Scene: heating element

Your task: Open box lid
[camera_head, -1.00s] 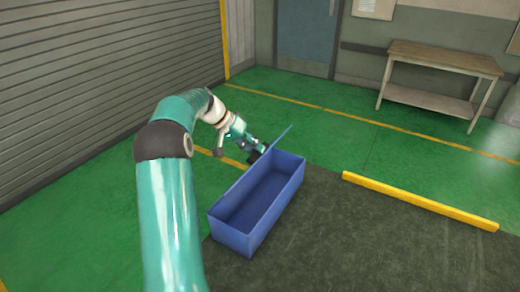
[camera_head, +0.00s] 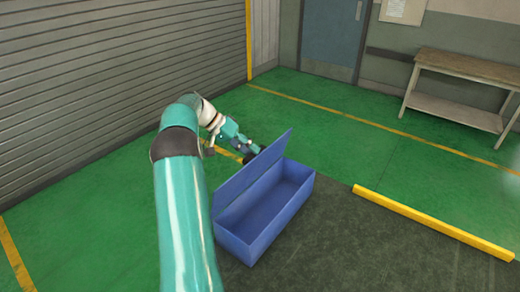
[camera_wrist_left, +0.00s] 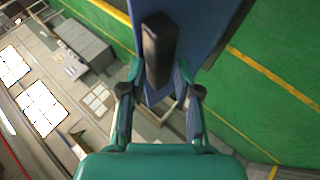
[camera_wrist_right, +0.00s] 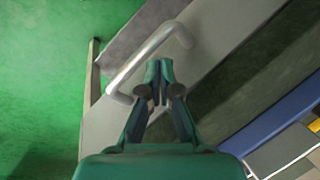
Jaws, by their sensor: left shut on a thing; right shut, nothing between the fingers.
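A long blue open-topped box (camera_head: 262,232) stands on the floor in the head view, its inside visible. Its blue lid (camera_head: 250,177) stands raised along the box's left long side, with its inner face showing. My right gripper (camera_wrist_right: 160,85) shows only in the right wrist view, shut and empty, near a pale bar handle (camera_wrist_right: 145,65) on a grey panel.
A yellow floor bar (camera_head: 430,222) lies right of the box. A wooden workbench (camera_head: 465,85) stands at the back right, and a grey shutter wall (camera_head: 110,80) runs along the left. Green floor (camera_head: 320,125) is clear behind the box.

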